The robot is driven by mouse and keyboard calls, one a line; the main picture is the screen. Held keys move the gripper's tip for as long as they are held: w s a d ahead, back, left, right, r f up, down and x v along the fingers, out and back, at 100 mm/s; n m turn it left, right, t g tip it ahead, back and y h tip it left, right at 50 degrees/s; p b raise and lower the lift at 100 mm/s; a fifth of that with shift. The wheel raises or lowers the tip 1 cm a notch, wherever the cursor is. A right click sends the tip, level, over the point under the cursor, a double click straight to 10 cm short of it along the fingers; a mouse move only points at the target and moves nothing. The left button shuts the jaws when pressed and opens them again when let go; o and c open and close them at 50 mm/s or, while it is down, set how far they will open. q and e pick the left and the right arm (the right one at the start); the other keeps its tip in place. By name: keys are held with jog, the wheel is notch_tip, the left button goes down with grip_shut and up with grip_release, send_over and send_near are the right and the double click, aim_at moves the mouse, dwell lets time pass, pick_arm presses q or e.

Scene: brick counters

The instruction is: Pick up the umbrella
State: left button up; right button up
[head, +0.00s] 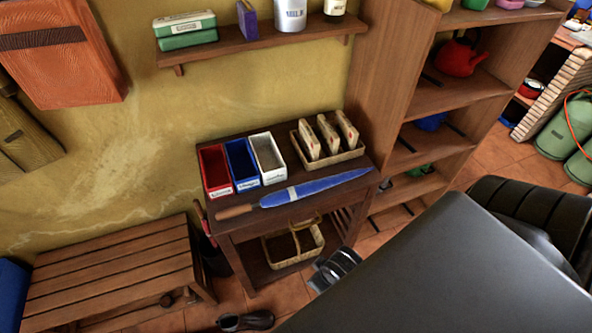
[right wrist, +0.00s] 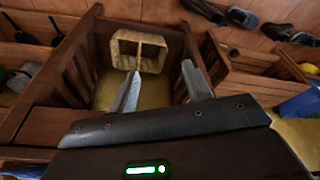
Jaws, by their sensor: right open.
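A closed blue umbrella (head: 318,189) with a brown wooden handle and a pale band lies flat across the front of the dark wooden side table (head: 345,215). Its handle points left and its tip points right. My right gripper (head: 335,268) is in front of the table, lower in the picture than the umbrella and apart from it. In the right wrist view its two fingers (right wrist: 161,72) are spread with nothing between them. My left gripper is not in view. I cannot clearly make out the umbrella in the right wrist view.
Red, blue and white bins (head: 241,163) and a tray of packets (head: 328,156) stand behind the umbrella. A divided basket (head: 273,255) sits on the lower shelf; it also shows in the right wrist view (right wrist: 125,48). A slatted bench (head: 110,270) stands left, a bookcase (head: 385,75) right.

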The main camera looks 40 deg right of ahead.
jog(key=w+a+r+n+t+y, duration=0.1)
jog(key=w+a+r+t, duration=0.1)
jog(key=w+r, duration=0.3)
jog(key=w+a+r+n+t, duration=0.1)
jog(key=w+a+r, duration=0.1)
jog(key=r, duration=0.5)
jog(key=w+a+r+n+t+y, duration=0.1)
jog(key=w+a+r+n+y, duration=0.2)
jog(key=w+a+n, duration=0.3)
jog(key=w+a+r+n+y, duration=0.3)
jog(key=w+a, duration=0.4)
jog(key=w, duration=0.2)
jog(key=n+g+h, duration=0.2)
jog(key=g+h, duration=0.1)
jog(key=g, duration=0.3)
send_near(243, 206)
jog(key=x, duration=0.4)
jog(key=shift+s+f, duration=0.1)
jog(key=shift+f, duration=0.35)
jog(key=shift+a+p+x, duration=0.2)
jog(key=shift+p+x, duration=0.35)
jog(key=shift+x, duration=2)
jog(key=shift+r, duration=0.15)
grip_shut()
